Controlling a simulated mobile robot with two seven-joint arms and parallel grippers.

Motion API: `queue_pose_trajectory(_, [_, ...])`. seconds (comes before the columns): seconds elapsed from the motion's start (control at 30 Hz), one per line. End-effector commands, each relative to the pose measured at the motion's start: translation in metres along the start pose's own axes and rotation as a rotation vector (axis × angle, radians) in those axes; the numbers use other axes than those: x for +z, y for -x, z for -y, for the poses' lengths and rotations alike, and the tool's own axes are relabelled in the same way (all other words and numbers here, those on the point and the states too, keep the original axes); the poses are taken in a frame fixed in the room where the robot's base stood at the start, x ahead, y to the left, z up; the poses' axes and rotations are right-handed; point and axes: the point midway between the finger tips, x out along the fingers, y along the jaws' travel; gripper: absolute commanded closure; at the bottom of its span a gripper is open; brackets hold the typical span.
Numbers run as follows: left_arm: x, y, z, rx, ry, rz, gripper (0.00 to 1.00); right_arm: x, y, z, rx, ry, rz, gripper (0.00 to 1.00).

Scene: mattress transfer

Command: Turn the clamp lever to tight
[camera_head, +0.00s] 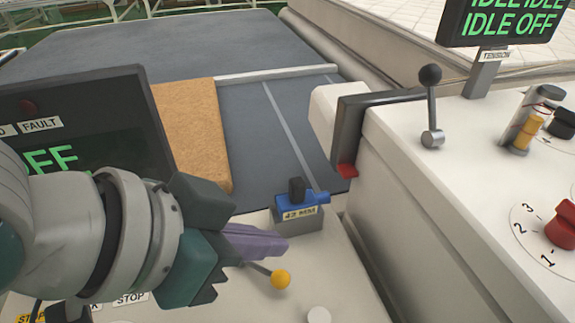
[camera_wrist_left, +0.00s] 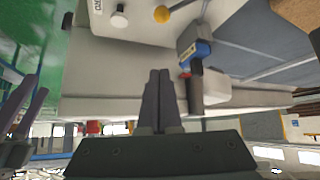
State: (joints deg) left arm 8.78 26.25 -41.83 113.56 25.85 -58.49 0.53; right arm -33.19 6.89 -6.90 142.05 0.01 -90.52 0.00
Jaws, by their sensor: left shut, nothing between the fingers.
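A lever with a black ball (camera_head: 430,76) stands upright on a silver hub (camera_head: 432,139) on the white cabinet at right. A short lever with a yellow ball (camera_head: 281,279) lies tilted on the near panel; it also shows in the wrist view (camera_wrist_left: 161,14). I cannot tell which is the clamp lever. My left gripper (camera_head: 284,246) is shut and empty, above the panel between the blue slider and yellow ball. My right gripper (camera_wrist_left: 30,105) appears open in the wrist view.
A red dial (camera_head: 563,226) and an IDLE OFF display (camera_head: 510,22) are at right. A FAULT screen (camera_head: 85,155) stands behind my left arm. A white knob (camera_head: 319,315) is at the front.

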Motion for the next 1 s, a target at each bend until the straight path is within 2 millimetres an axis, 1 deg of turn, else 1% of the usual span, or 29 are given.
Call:
queue_pose_trajectory(0.03, [0.008,-0.012,0.001,0.002,-0.009,-0.002,1.0,0.004,-0.013,0.001,0.0,0.0,0.0,0.19])
queue_pose_trajectory(0.1, [0.011,-0.016,0.003,0.005,-0.014,-0.003,1.0,0.005,-0.017,0.001,0.0,0.0,0.0,0.19])
queue_pose_trajectory(0.53, [0.01,-0.017,0.003,0.007,-0.018,-0.005,1.0,0.006,-0.017,0.0,0.001,0.0,0.0,0.19])
queue_pose_trajectory(0.67, [0.01,-0.024,0.003,0.008,-0.017,-0.005,1.0,0.006,-0.019,0.001,0.0,0.0,0.0,0.19])
queue_pose_trajectory(0.77, [0.01,-0.038,0.002,0.009,-0.016,-0.006,1.0,0.007,-0.021,0.001,0.0,-0.001,0.0,0.19])
queue_pose_trajectory(1.0, [0.011,-0.088,0.002,0.008,-0.016,-0.005,1.0,0.011,-0.033,0.001,0.001,-0.001,0.001,0.19])
